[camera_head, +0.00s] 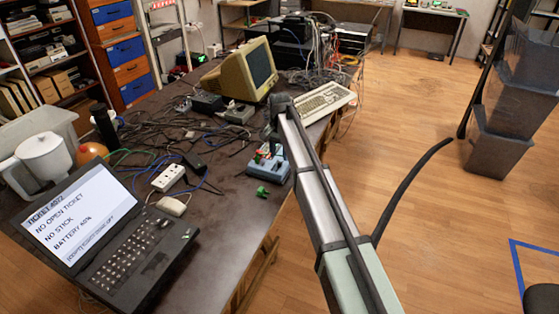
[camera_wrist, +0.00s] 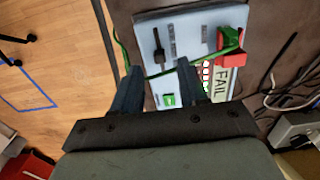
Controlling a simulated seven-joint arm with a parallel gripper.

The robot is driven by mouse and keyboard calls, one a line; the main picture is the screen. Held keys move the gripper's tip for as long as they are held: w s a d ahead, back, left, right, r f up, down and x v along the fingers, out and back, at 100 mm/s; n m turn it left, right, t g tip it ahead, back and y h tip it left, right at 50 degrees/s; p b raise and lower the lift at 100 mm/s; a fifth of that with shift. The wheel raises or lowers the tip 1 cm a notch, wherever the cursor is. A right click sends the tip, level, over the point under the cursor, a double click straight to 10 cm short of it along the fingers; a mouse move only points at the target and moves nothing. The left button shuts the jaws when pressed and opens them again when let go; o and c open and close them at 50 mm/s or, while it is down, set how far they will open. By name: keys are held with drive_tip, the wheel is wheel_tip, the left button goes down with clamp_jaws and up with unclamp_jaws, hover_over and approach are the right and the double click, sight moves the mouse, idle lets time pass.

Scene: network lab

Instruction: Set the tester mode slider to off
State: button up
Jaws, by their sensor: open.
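The tester (camera_head: 268,168) is a small blue-grey box with red and green parts on the dark table, at the near end of my arm's reach. In the wrist view its pale panel (camera_wrist: 190,48) shows a dark slider knob (camera_wrist: 158,57) in a slot, a green part (camera_wrist: 168,99), a red connector (camera_wrist: 232,58) with a green cable, and a display reading FAIL (camera_wrist: 229,84). My gripper (camera_wrist: 158,76) is open, its two dark fingers over the panel, just below the knob in the picture. I cannot tell whether they touch it. The slider's mode labels are not readable.
A laptop (camera_head: 105,240) stands at the table's near left. A white power strip (camera_head: 168,178), tangled cables (camera_head: 160,133), a beige monitor (camera_head: 240,72) and a keyboard (camera_head: 322,102) share the table. A green plug (camera_head: 262,191) lies before the tester. The floor at right is mostly clear.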

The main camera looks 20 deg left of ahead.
sight(279, 163)
drive_tip(key=shift+f, duration=1.9)
drive_tip(key=shift+c, duration=0.4)
clamp_jaws()
